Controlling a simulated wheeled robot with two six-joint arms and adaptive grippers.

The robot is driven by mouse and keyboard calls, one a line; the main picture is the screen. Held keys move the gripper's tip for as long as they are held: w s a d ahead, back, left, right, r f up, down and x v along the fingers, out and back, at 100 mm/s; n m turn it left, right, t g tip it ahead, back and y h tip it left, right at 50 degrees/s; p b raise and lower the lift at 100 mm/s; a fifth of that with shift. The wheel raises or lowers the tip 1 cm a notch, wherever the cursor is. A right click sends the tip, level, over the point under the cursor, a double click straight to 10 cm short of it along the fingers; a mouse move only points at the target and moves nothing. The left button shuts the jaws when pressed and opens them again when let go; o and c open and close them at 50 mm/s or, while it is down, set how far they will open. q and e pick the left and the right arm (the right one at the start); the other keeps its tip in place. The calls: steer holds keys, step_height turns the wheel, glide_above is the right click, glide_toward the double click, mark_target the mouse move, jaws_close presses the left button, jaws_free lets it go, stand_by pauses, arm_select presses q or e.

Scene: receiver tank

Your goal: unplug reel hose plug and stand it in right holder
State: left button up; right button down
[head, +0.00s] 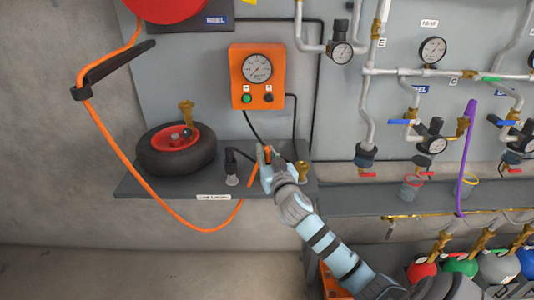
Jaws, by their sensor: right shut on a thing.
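The orange reel hose (146,176) hangs from the red reel (166,8) in a long loop and rises to my right gripper (266,156). My right gripper is shut on the hose's end over the grey shelf, left of a brass fitting (303,170). The jaws mostly hide the plug; a small orange part shows between them. I cannot tell whether the plug is free of a socket. The brass fitting stands upright at the shelf's right end, but I cannot tell whether it is the right holder. My left gripper is not in view.
A black wheel with a red hub (172,148) lies on the shelf (140,184). A grey plug-like part (232,178) stands beside my gripper. An orange gauge box (257,77) hangs above, with dark cables running down. Pipes and gauges (432,50) fill the right wall.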

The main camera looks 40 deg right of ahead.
steer(key=c, duration=1.4)
jaws_free()
steer(key=shift+s+a, duration=0.15)
steer(key=shift+s, duration=0.2)
steer(key=v, duration=1.1)
steer(key=shift+s, duration=0.15)
